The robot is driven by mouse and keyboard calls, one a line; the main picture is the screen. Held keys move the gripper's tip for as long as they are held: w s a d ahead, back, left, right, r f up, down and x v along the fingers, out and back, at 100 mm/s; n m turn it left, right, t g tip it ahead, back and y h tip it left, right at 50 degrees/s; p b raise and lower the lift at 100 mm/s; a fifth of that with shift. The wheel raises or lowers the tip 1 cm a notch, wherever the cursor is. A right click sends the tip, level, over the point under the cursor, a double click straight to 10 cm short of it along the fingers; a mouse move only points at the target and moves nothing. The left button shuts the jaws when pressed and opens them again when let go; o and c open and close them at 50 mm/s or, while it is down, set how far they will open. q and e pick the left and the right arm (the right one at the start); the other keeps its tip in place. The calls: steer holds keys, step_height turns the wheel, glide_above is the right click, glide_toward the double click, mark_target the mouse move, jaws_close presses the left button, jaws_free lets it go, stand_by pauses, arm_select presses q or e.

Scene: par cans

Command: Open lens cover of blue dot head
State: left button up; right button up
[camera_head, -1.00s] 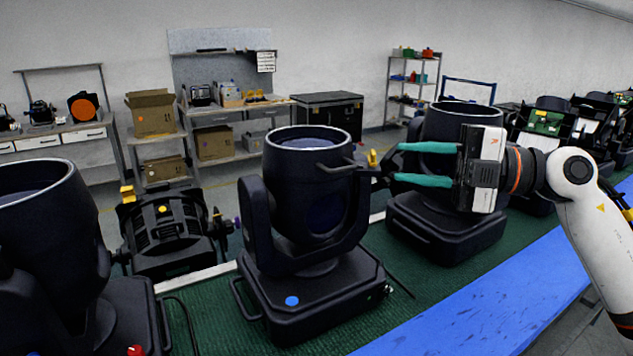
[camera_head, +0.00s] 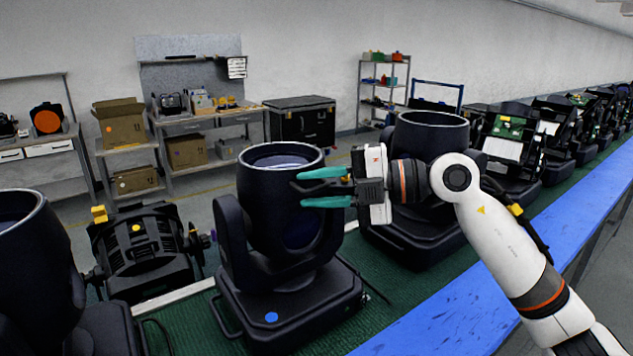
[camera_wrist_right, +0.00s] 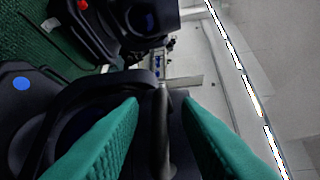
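The blue dot head (camera_head: 262,205) is a black moving head standing upright in its yoke, with a blue dot (camera_head: 271,317) on its base. Its round top (camera_head: 282,161) has a grey rim and a paler surface inside; I cannot tell the cover from the lens. My right gripper (camera_head: 302,188), with green fingers, is at the head's upper right side. In the right wrist view it (camera_wrist_right: 161,100) is open, with a dark handle bar (camera_wrist_right: 164,135) between its fingers and gaps visible on both sides. The blue dot (camera_wrist_right: 21,83) shows at left there. My left gripper is out of view.
Another black head (camera_head: 432,135) stands close behind my right gripper. A head at the left edge (camera_head: 38,255) and a black fixture with a yellow dot (camera_head: 140,250) stand on the left. A blue strip (camera_head: 470,310) runs along the green bench's front edge.

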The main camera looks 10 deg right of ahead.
steer(key=shift+a, duration=0.2)
steer(key=shift+c, duration=0.2)
steer(key=shift+f, duration=0.15)
jaws_close()
